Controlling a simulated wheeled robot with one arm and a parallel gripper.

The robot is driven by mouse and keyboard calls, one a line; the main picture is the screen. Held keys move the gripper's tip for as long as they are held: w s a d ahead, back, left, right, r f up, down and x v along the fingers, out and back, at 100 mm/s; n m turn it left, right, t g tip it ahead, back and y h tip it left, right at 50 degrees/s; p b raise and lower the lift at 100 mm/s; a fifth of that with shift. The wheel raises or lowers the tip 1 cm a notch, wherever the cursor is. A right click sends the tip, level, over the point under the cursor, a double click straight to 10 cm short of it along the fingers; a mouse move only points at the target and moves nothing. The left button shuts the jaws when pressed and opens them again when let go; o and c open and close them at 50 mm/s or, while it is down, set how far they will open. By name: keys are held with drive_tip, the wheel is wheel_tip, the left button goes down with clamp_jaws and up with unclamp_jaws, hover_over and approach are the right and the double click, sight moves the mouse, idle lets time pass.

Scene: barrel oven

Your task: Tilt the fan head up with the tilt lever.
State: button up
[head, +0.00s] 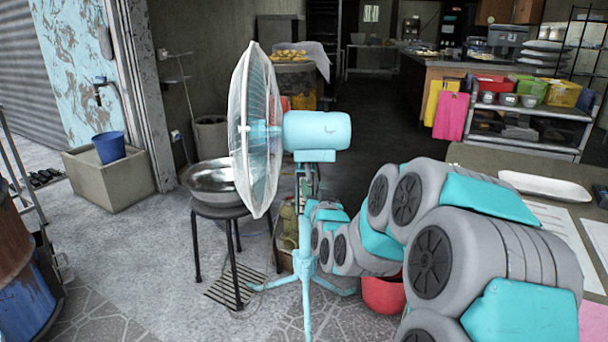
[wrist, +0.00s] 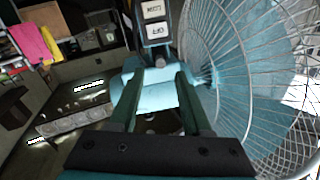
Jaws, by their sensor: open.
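The fan has a teal motor housing (head: 317,131) and a round wire cage (head: 255,130) facing left, on a thin teal stand (head: 306,255) in the head view. In the wrist view, the cage (wrist: 250,70) fills the right side. A dark part with two white labelled plates (wrist: 154,20) is at the top. My gripper (wrist: 158,76) is open, its two dark green fingers on either side of a light teal fan part (wrist: 160,97) in the picture; I cannot tell whether they touch. In the head view my arm reaches to just below the housing. I cannot clearly pick out the tilt lever.
A metal bowl (head: 212,183) sits on a dark stool (head: 228,212) left of the fan. A red pot (head: 384,293) stands on the floor by the stand. A table (head: 476,158) is at the right. The floor at the left front is mostly clear.

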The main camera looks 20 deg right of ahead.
sight(309, 173)
drive_tip(key=p+x, duration=0.1)
drive_tip(key=x, duration=0.6)
drive_tip(key=shift+w, duration=0.15)
clamp_jaws()
idle(1.3)
